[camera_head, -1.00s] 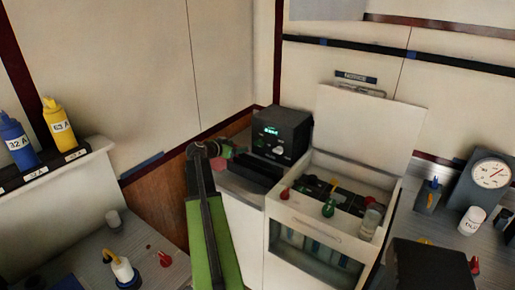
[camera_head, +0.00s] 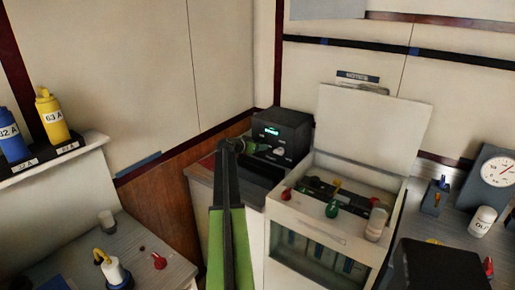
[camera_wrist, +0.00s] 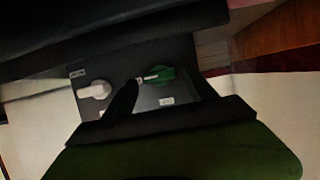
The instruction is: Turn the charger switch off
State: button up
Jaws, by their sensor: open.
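The charger is a black box (camera_head: 293,124) with a small lit display, standing in the back corner. Its dark front panel (camera_wrist: 150,100) shows in the wrist view with a green switch handle (camera_wrist: 158,75) lying roughly sideways and a white knob (camera_wrist: 95,91) to its left. My gripper (camera_head: 246,146) is in front of the left part of the charger's front and partly hides it. In the wrist view my open gripper (camera_wrist: 167,82) has one dark finger on each side of the green handle. I cannot tell whether either finger touches it.
A white cabinet (camera_head: 311,228) with a raised lid (camera_head: 370,125) and colored terminals stands right of my arm. A side table (camera_head: 150,232) at lower left holds a red knob and a white bottle. A gauge (camera_head: 497,172) stands at far right.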

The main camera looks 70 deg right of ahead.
jog(key=c, duration=1.3)
jog(key=shift+s+d, duration=0.1)
jog(key=shift+d, duration=0.1)
jog(key=shift+c, duration=0.4)
jog(key=n, duration=0.1)
jog(key=g, duration=0.1)
jog(key=n+g, duration=0.1)
jog(key=shift+w+a+f+n+b, duration=0.1)
jog(key=shift+w+f+n+b, duration=0.2)
jog(key=shift+w+b, duration=0.1)
jog(key=shift+w+n+g+b, duration=0.15)
jog(key=shift+n+g+b, duration=0.95)
jog(key=shift+n, duration=0.7)
jog(key=o, duration=1.4)
jog(key=shift+r, duration=0.1)
